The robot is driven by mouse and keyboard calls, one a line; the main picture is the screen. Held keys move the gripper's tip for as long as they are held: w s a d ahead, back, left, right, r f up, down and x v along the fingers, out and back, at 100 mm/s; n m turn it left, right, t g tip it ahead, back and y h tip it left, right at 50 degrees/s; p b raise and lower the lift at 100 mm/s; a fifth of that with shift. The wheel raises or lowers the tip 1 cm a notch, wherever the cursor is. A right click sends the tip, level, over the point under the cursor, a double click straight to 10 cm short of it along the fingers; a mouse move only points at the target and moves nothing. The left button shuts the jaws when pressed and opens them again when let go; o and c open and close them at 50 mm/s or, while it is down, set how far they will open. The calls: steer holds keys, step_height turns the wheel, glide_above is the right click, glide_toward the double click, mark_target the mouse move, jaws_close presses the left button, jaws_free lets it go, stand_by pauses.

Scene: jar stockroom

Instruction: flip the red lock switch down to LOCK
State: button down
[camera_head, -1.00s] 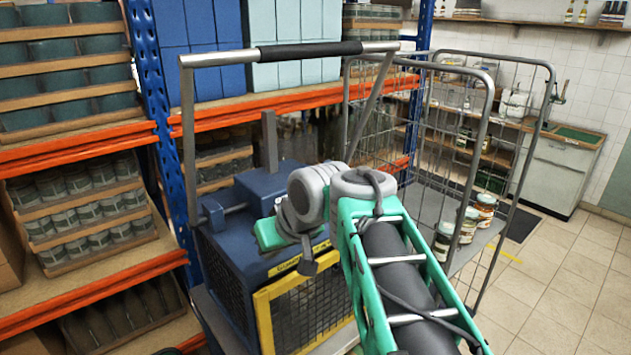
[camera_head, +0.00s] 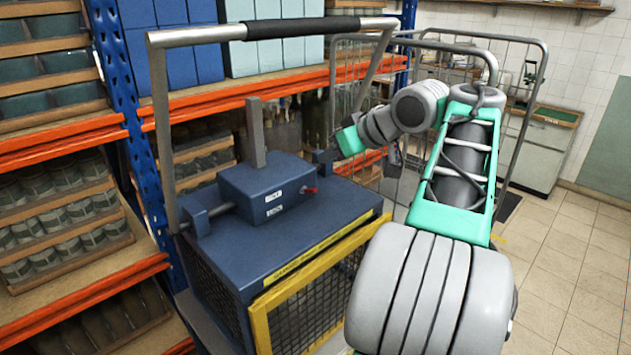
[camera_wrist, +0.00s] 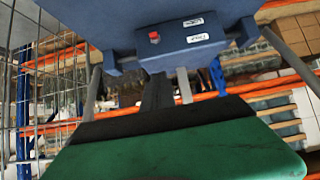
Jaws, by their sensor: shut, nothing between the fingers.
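The red lock switch (camera_head: 310,190) sticks out from the right side of the front of a blue box (camera_head: 265,190) on top of a blue machine. In the wrist view the red switch (camera_wrist: 154,37) shows as a small red knob on the box, beside two small white labels too blurred to read. I cannot tell whether it points up or down. My gripper (camera_head: 325,156), green with dark fingers, is shut and empty. It is above and slightly right of the switch, apart from it. The fingers (camera_wrist: 157,95) also show in the wrist view.
The machine has a yellow-framed mesh front (camera_head: 315,290) and a grey push handle (camera_head: 255,32) arching above. Orange-beamed shelves (camera_head: 65,150) with jars stand at left and behind. A wire cage trolley (camera_head: 525,105) stands behind my arm. The tiled floor at right is clear.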

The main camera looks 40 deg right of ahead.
glide_above(311, 190)
steer(key=w, duration=0.1)
steer(key=f, duration=0.4)
steer(key=shift+d+f, duration=0.25)
steer(key=shift+f, duration=0.15)
steer(key=shift+s+d+f+p, duration=0.1)
steer(key=shift+s+f+p, duration=0.1)
steer(key=shift+s+f, duration=0.3)
steer(key=shift+s+d+f+p, duration=0.1)
steer(key=shift+s+f+p, duration=0.05)
steer(key=shift+f, duration=0.5)
steer(key=shift+s+f, duration=0.2)
steer(key=shift+f, duration=0.35)
